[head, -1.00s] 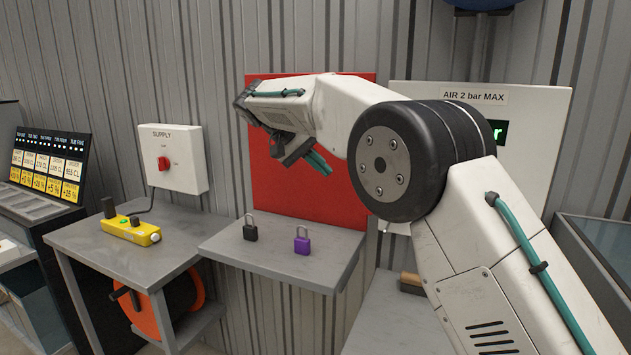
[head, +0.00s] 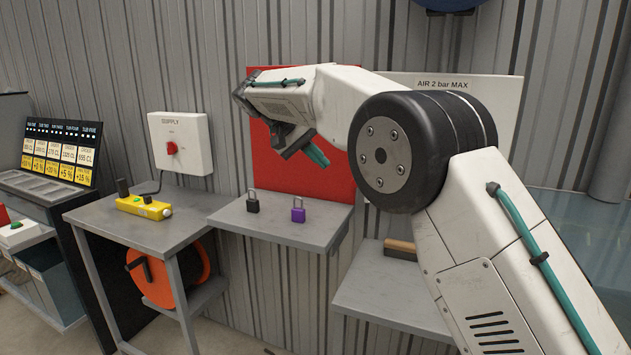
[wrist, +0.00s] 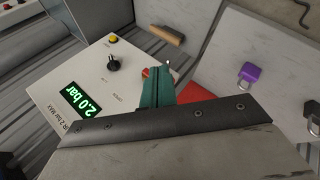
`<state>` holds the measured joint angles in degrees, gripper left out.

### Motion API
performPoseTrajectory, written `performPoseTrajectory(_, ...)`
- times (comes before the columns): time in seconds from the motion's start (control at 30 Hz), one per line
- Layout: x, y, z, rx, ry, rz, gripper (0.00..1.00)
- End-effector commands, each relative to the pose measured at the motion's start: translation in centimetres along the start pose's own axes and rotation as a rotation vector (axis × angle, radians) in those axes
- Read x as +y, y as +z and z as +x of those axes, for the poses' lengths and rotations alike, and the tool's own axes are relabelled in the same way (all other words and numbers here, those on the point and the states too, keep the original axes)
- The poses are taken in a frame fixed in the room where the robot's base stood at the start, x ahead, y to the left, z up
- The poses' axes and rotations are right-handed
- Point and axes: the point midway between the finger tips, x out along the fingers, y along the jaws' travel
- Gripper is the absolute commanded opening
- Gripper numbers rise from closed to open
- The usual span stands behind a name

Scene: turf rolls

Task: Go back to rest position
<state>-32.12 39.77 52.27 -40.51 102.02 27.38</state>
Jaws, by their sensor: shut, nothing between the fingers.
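My arm reaches up and across the head view from the right. Its end bends back down, and my gripper (head: 316,155) points down and to the right in front of the red wall panel (head: 282,178). The teal fingers are together with nothing between them. The wrist view also shows the teal fingers (wrist: 156,90) closed and empty. They hang clear of every surface in the head view.
A black padlock (head: 253,203) and a purple padlock (head: 298,211) stand on a grey shelf (head: 270,228) below. A yellow switch box (head: 143,207) lies on the left table. A brush (head: 400,249) lies on a lower shelf. The air panel (wrist: 100,92) reads 2.0 bar.

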Motion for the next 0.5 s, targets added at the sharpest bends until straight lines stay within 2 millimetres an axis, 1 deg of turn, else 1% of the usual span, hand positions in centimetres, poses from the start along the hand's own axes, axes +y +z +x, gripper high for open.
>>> performPoseTrajectory(0.03, -1.0, 0.2, 0.6, -0.008, -0.005, -0.031, 0.0)
performPoseTrajectory(0.1, -2.1, 0.6, 1.2, -0.012, -0.015, -0.067, 0.0)
performPoseTrajectory(0.23, -3.6, 1.6, 2.4, -0.028, -0.042, -0.142, 0.0)
performPoseTrajectory(0.37, -3.8, 3.2, 3.6, -0.047, -0.081, -0.207, 0.0)
performPoseTrajectory(0.5, -2.8, 5.4, 4.9, -0.07, -0.138, -0.267, 0.0)
